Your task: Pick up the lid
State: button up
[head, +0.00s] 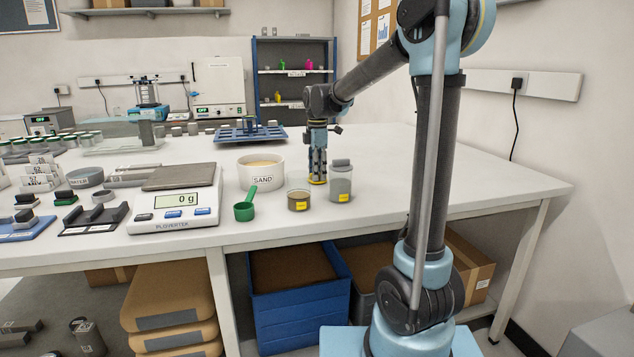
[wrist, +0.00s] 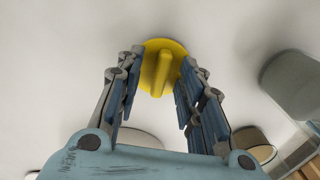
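The lid (wrist: 178,50) is a round yellow disc with a raised bar handle across its middle. It lies on the white table at the top middle of the wrist view. In the head view its yellow edge (head: 317,182) shows under my gripper (head: 317,170), which points straight down. In the wrist view my gripper (wrist: 163,62) is open, with one blue-padded finger on each side of the handle. Gaps show between the fingers and the handle. The fingers cover parts of the lid's left and right rims.
A grey-filled jar (head: 341,186) and a small brown-filled beaker (head: 298,202) stand close in front of my gripper. A white SAND tub (head: 261,176), a green scoop (head: 245,208) and a scale (head: 176,205) are to the left. The table (head: 440,185) is clear on the right.

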jog(key=shift+c, duration=0.6)
grip_shut()
